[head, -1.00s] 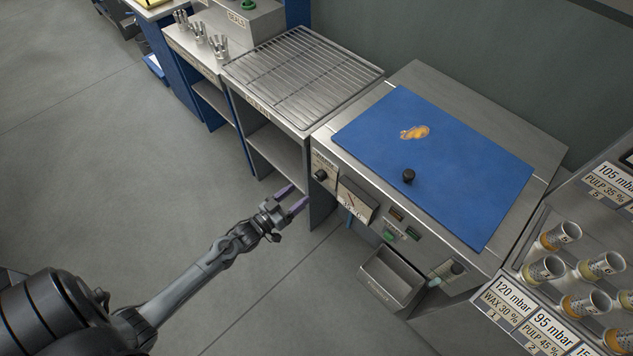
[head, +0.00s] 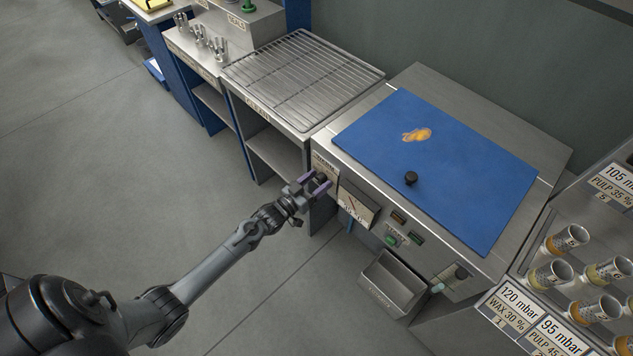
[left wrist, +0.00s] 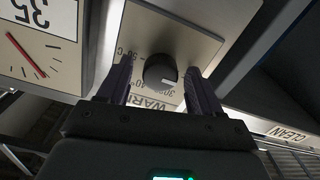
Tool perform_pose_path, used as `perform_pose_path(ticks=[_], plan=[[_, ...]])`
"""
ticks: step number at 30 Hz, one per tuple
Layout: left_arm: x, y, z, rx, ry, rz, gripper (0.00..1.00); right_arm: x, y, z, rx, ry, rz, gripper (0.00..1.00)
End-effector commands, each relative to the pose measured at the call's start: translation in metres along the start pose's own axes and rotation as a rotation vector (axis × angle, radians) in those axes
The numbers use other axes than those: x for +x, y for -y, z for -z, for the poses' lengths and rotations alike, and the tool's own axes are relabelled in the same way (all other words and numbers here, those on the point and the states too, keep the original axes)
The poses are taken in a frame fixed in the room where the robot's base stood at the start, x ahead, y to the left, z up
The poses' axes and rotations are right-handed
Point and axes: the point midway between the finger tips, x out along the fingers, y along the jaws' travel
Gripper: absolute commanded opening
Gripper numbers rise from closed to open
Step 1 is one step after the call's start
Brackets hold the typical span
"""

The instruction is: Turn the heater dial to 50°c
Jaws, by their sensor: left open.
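The heater dial (left wrist: 160,72) is a round black knob with a pale pointer mark, on a light plate (left wrist: 190,40) lettered with temperature values. In the left wrist view its mark points toward the lower right of the picture. My left gripper (head: 318,183) is open at the front of the cabinet. Its two fingers (left wrist: 160,85) stand on either side of the dial, with gaps visible between them and the knob. In the head view the dial (head: 321,179) shows between the fingers. My right gripper is not in view.
A gauge with a red needle (head: 356,203) sits right beside the dial plate. Green buttons (head: 391,240) and a metal bin (head: 392,284) are farther right. A blue board (head: 450,160) covers the cabinet top. A wire rack (head: 300,75) stands behind left, above open shelves.

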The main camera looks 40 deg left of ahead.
Motion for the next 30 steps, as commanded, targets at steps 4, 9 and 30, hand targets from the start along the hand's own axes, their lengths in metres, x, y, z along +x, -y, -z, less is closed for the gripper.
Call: perform_pose_path(ticks=[4, 9, 30], plan=[[-0.0002, -0.0001, -0.0001, 0.0, 0.0, 0.0, 0.51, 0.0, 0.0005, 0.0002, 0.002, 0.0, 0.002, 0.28], [-0.0003, 0.0, -0.0001, 0.0, 0.0, 0.0, 0.25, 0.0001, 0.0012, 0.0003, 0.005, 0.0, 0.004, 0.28], [-0.0004, -0.0005, 0.0009, 0.205, 0.001, -0.001, 0.09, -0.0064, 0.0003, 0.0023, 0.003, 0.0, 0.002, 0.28]])
